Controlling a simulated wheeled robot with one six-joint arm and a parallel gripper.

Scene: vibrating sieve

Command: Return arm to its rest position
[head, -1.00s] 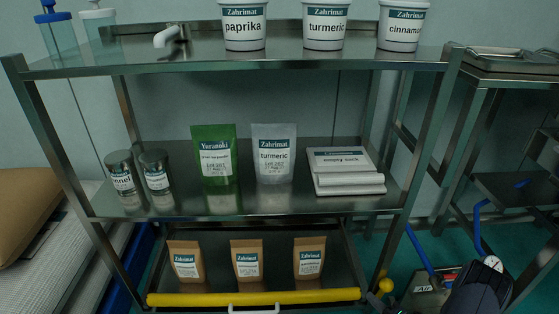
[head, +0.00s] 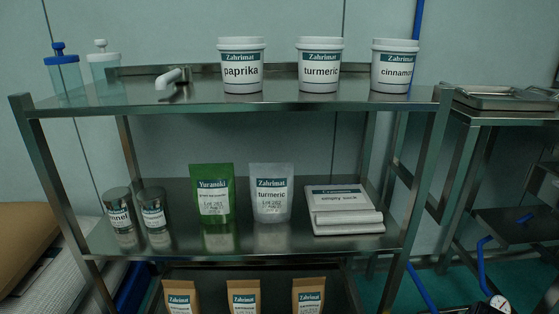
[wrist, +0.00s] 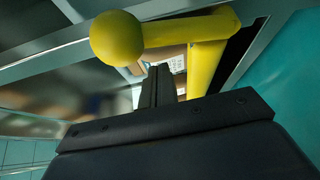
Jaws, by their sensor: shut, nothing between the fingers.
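My gripper (wrist: 158,86) shows in the wrist view as dark fingers together at the middle, with nothing between them. A yellow bar (wrist: 190,30) with a round yellow knob (wrist: 117,38) lies just beyond the fingertips in that view. I cannot tell whether the fingers touch it. In the head view the gripper is out of sight. Only a dark bit of my arm shows at the bottom right edge.
A steel rack (head: 290,97) holds white spice tubs on top, with cans, a green pouch (head: 212,195), a grey pouch (head: 270,193) and folded sacks (head: 343,210) below. Brown packets (head: 244,298) stand in the bottom drawer. Another steel stand (head: 505,118) is at the right.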

